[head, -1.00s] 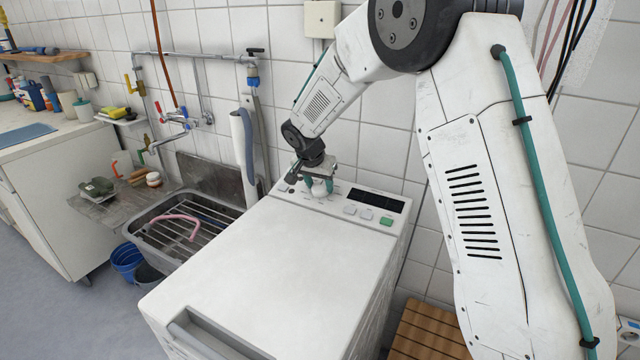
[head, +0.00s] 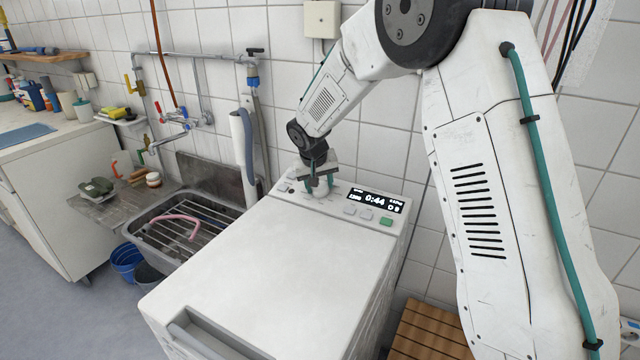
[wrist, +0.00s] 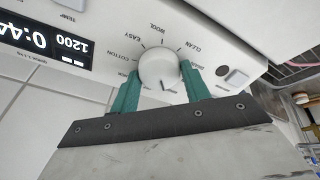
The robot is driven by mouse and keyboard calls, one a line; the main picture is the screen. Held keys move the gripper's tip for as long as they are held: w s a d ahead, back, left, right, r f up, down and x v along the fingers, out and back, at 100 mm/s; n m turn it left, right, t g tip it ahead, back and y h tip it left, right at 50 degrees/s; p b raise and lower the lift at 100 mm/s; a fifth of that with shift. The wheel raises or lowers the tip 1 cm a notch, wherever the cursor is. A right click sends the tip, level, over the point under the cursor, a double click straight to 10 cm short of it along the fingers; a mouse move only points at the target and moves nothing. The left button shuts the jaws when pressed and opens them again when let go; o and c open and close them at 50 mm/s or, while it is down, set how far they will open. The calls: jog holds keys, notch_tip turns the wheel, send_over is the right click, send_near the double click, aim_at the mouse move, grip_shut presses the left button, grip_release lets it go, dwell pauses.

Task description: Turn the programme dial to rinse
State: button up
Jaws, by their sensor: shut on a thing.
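The white programme dial (wrist: 158,66) sits on the washer's control panel, with printed labels around it. COTTON, EASY, WOOL and CLEAN are readable in the wrist view; the lower side is hidden by my gripper, and I cannot read a rinse label. My gripper (wrist: 160,82) has its teal fingers on either side of the dial, closed on it. In the head view my gripper (head: 319,190) is over the panel and mostly covers the dial. The display (head: 375,201) is lit and reads 0:44; the wrist view shows 1200 on it.
The tiled wall is close behind.

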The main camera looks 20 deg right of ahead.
dwell(0.4)
jog(key=o, duration=1)
jog(key=shift+c, duration=0.2)
jog(key=v, duration=0.8)
jog(key=shift+s+f, duration=0.1)
